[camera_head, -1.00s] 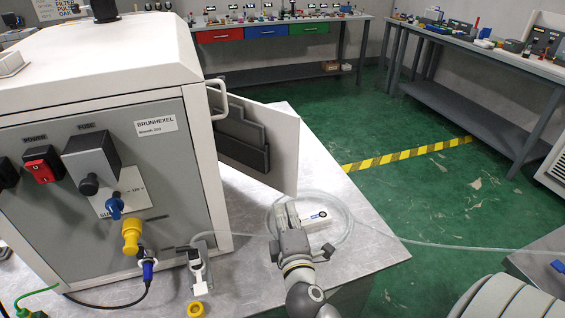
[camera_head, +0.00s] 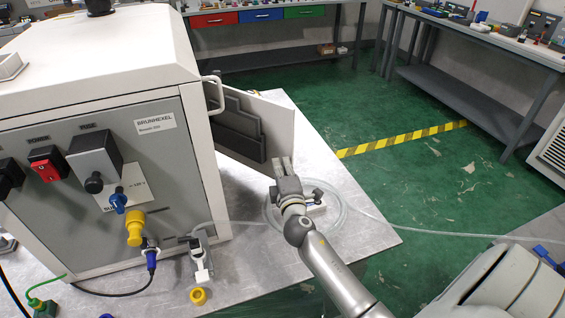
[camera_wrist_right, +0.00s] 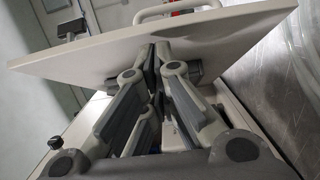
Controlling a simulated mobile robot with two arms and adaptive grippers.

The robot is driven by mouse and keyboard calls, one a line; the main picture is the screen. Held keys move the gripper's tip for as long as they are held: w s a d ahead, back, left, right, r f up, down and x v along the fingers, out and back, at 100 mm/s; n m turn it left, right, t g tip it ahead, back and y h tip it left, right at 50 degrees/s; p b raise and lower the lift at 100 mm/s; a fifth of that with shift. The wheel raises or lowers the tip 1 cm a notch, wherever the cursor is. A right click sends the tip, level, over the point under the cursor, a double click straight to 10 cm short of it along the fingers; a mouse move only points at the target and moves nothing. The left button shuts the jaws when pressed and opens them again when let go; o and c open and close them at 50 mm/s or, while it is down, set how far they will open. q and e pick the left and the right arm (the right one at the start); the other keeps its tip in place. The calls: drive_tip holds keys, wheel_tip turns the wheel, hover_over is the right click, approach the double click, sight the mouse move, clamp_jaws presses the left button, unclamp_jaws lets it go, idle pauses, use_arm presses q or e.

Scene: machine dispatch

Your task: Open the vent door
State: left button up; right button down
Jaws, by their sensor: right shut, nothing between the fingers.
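The vent door (camera_head: 277,126) is a white panel with stepped dark grey pieces on its inner face. It stands swung out from the right side of the white and grey machine (camera_head: 158,185). My right gripper (camera_head: 281,161) is shut and empty at the door's lower outer part. In the right wrist view, the door (camera_wrist_right: 95,62) spans above the fingers, and the shut fingertips (camera_wrist_right: 150,62) are close against or beside it; contact is not clear. My left gripper is not in view.
A white handle (camera_head: 214,95) sticks out at the machine's side. A clear hose (camera_head: 340,208) is coiled on the metal table (camera_head: 365,236) under my right arm. A yellow ring (camera_head: 198,296) lies near the front. Green floor lies beyond the table edge.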

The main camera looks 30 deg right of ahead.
drive_tip(key=shift+w+d, duration=0.1)
drive_tip(key=shift+d, duration=0.1)
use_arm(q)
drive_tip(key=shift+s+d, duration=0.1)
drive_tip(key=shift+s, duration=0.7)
